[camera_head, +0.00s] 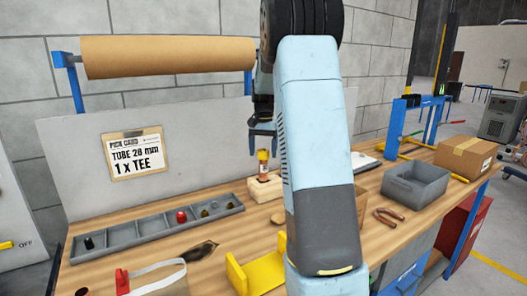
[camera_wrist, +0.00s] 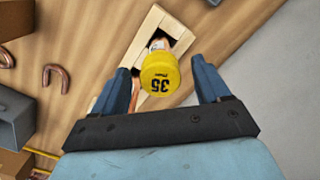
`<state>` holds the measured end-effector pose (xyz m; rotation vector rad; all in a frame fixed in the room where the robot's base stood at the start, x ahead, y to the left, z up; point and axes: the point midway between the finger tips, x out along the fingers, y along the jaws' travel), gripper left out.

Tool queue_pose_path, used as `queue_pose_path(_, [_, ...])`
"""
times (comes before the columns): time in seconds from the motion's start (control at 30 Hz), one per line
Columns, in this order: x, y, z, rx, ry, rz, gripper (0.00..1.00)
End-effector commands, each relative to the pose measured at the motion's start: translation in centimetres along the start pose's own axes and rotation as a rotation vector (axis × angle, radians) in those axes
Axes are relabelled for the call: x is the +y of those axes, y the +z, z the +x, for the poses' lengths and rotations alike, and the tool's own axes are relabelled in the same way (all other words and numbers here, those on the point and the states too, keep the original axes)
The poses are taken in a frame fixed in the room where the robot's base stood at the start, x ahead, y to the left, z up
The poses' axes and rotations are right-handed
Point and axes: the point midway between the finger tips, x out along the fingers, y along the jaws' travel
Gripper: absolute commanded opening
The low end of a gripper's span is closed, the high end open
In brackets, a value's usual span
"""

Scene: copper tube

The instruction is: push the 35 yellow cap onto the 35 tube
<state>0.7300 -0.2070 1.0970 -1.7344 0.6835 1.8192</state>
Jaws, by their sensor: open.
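The yellow cap marked 35 (camera_wrist: 160,76) sits at the top end of the copper tube (camera_wrist: 159,45), seen from above in the wrist view. In the head view the yellow cap (camera_head: 263,154) is on top of the upright tube (camera_head: 263,171), which stands in a pale wooden block (camera_head: 264,188). How far down the cap sits on the tube I cannot tell. My gripper (camera_wrist: 164,88) is open, with a blue finger on each side of the cap and a gap on both sides. In the head view my gripper (camera_head: 262,140) is just above the cap, fingers pointing down.
A grey divided tray (camera_head: 150,228) with coloured small parts lies to the left. A yellow bracket (camera_head: 254,272) stands in front. A grey bin (camera_head: 415,184), a bent copper piece (camera_head: 388,217) and a cardboard box (camera_head: 466,158) are on the right. My arm hides part of the bench.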

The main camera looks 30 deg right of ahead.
Motion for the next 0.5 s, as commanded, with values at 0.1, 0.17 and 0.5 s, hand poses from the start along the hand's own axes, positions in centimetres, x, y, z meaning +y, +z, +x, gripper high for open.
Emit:
queue_pose_path(0.1, [0.0,0.0,-1.2,0.002,-0.001,0.0,0.75])
queue_pose_path(0.17, [0.0,-0.1,-2.1,0.003,-0.001,0.0,0.75])
queue_pose_path(0.5, [-0.1,-0.1,-6.5,0.001,0.0,0.0,0.75])
